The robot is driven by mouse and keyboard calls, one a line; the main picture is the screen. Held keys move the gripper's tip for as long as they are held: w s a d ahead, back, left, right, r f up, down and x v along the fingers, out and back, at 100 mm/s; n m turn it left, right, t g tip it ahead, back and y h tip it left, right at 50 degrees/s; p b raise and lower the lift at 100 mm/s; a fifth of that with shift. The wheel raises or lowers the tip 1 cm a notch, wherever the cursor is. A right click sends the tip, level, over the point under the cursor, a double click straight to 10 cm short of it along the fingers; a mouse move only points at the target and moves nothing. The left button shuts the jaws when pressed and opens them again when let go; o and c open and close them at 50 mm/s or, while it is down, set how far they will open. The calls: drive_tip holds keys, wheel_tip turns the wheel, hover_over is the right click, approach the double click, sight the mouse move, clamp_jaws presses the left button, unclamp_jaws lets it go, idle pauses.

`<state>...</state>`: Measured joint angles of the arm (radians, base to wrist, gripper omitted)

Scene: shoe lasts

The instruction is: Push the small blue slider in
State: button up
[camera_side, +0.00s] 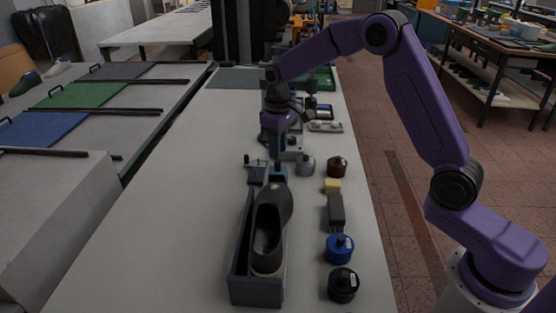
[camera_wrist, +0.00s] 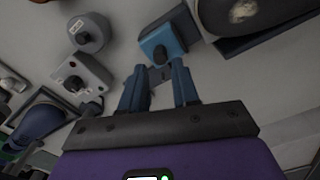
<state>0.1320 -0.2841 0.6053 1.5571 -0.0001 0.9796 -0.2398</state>
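The small blue slider (camera_side: 278,173) is at the far end of a dark tray (camera_side: 257,293), directly below my gripper in the side view. In the wrist view the blue slider (camera_wrist: 162,38) has a dark end face and lies just beyond my fingertips, beside the tray's end. My gripper (camera_side: 278,157) points down above the table. In the wrist view my gripper (camera_wrist: 158,70) has its two blue fingers apart with nothing between them. I cannot tell whether the fingertips touch the slider.
A dark shoe (camera_side: 270,225) lies in the tray. To the right stand a grey cylinder (camera_side: 306,165), a brown jar (camera_side: 337,167), a yellow block (camera_side: 332,186), a blue tin (camera_side: 339,248) and a black tin (camera_side: 342,285). The table's left part is clear.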

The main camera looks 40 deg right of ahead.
sight(278, 170)
drive_tip(key=shift+f, duration=2.3)
